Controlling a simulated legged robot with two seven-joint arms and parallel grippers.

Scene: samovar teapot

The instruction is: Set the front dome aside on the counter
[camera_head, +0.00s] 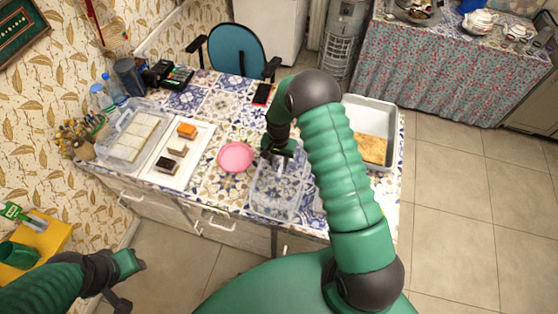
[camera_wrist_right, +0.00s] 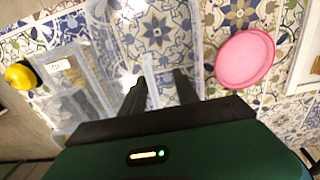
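A clear dome (camera_head: 276,196) is on or just above the patterned counter, beside the pink plate. My right gripper (camera_head: 280,152) is at its back edge in the head view. In the right wrist view the two dark fingers of my right gripper (camera_wrist_right: 161,88) are apart, with a clear edge between them. I cannot tell whether they press on it. Another clear cover (camera_head: 133,134) stands over white pieces at the left of the counter. My left gripper (camera_head: 130,264) is low at the left, away from the counter. Its finger opening cannot be made out.
A white tray (camera_head: 193,174) with small cakes lies left of the pink plate (camera_head: 235,157), which also shows in the wrist view (camera_wrist_right: 244,59). A grey bin (camera_head: 376,108) with a yellow-brown item is at the right.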

